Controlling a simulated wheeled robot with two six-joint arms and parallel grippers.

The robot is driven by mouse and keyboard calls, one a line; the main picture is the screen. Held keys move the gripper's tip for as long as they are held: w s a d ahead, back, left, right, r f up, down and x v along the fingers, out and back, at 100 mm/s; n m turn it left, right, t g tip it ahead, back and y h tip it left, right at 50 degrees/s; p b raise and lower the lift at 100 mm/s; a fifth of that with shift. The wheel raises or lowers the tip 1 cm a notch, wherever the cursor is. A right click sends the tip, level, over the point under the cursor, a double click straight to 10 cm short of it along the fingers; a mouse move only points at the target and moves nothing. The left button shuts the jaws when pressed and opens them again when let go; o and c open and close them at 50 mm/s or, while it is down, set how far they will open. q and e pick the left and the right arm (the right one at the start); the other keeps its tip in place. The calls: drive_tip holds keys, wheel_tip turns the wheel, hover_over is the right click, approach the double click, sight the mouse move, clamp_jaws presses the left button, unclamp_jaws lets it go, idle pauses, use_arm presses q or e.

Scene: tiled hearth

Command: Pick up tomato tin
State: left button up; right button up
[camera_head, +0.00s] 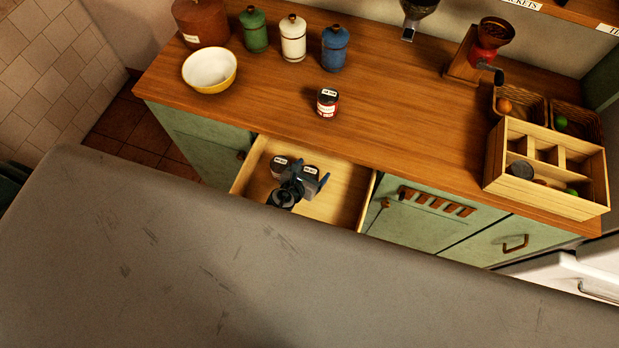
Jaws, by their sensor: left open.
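A small dark tin with a white top and a red band (327,102) stands upright on the wooden counter, behind the open drawer. Two more tins with dark sides and white-labelled tops are in the drawer: a left one (280,164) and a right one (309,174). The labels are too small to read, so I cannot tell which is the tomato tin. My left gripper (313,171) is open inside the drawer, its blue fingers on either side of the right tin. I cannot tell if they touch it. My right gripper is not in view.
The pale wooden drawer (343,200) has side walls around the gripper. On the counter (410,120) are a yellow bowl (209,72), several canisters (293,40), a coffee grinder (488,50) and a divided wooden crate (545,190). The counter's middle is mostly clear.

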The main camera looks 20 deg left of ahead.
use_arm(q)
drive_tip(key=shift+w+f, duration=0.15)
drive_tip(key=shift+w, duration=0.05)
drive_tip(key=c, duration=1.2)
